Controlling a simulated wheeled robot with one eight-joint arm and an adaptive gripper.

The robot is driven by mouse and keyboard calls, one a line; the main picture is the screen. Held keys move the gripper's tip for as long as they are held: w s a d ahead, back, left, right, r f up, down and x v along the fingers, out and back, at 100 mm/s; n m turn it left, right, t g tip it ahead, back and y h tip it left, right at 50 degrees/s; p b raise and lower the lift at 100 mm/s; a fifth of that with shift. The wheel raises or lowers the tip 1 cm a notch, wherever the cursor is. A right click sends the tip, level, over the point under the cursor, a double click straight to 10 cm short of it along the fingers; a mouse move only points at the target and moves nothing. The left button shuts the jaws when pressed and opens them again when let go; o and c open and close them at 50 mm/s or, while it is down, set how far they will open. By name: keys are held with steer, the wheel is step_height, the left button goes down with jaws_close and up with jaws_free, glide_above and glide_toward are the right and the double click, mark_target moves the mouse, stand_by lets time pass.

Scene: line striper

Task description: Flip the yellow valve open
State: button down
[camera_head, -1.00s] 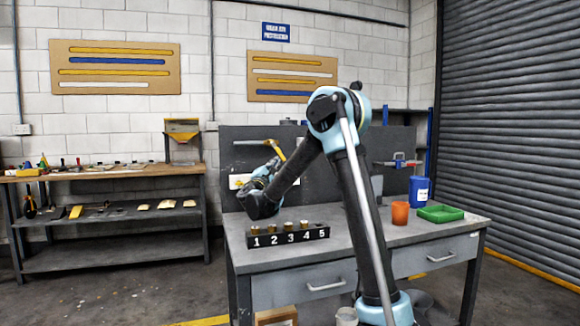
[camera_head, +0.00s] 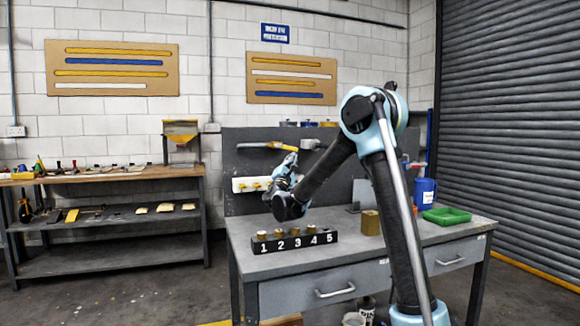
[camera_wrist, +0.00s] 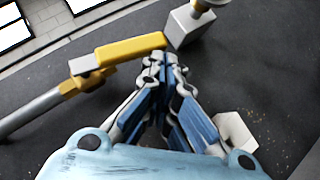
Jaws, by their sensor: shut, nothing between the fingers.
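The yellow valve handle (camera_head: 283,146) sits on a grey pipe (camera_head: 252,145) on the dark back panel, lying nearly level and roughly in line with the pipe. In the wrist view the handle (camera_wrist: 130,50) reaches from the pipe (camera_wrist: 35,112) toward my fingertips. My gripper (camera_wrist: 165,62) is shut and empty, its tips just below the handle's free end. I cannot tell whether they touch it. In the head view my gripper (camera_head: 291,160) is small, just below the handle's right part.
A pale block (camera_wrist: 188,27) is close beyond my fingertips. A white strip with yellow knobs (camera_head: 250,184) is below the pipe. The bench (camera_head: 265,262) holds a numbered black rack (camera_head: 296,243), a tan block (camera_head: 370,222), a green tray (camera_head: 443,216) and a blue container (camera_head: 425,190).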

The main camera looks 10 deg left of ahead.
steer(key=shift+w+d+r, duration=0.2)
steer(key=shift+d+r, duration=0.25)
steer(key=shift+r, duration=0.1)
stand_by(0.4)
steer(key=v, duration=0.7)
steer(key=shift+s+f, duration=0.15)
